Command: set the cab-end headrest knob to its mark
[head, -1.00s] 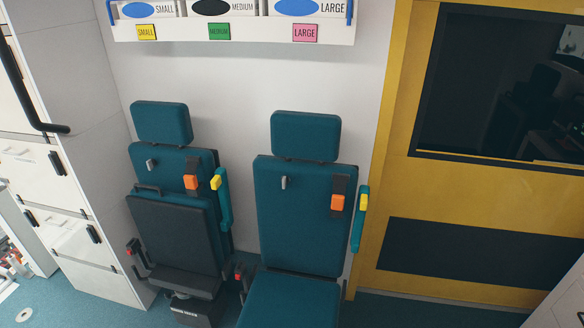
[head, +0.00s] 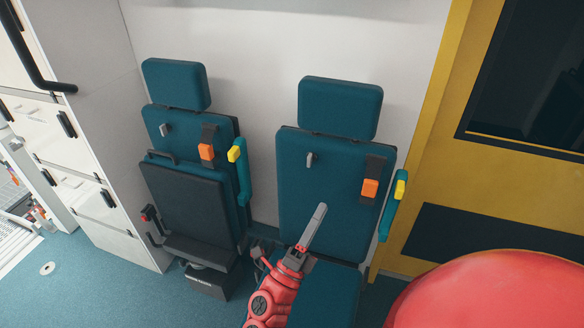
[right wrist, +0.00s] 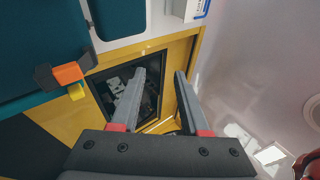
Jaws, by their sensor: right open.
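Two teal seats stand side by side, each with a headrest and a small grey knob-like lever high on its backrest. The right seat has headrest (head: 340,107) and lever (head: 310,160); the left has headrest (head: 176,84) and lever (head: 165,130). I cannot tell which is the cab-end one, and no mark is readable. My right gripper (head: 319,211) is open and empty, in front of the right seat's lower backrest, below its lever. In the right wrist view the gripper (right wrist: 160,72) has its fingers apart, with no lever between them. My left gripper is not in view.
The right seat has an orange buckle (head: 370,188) and a yellow-tipped armrest (head: 400,190). The left seat's folded dark cushion (head: 190,200) stands upright. A yellow door (head: 470,185) is to the right, white cabinets (head: 100,130) to the left.

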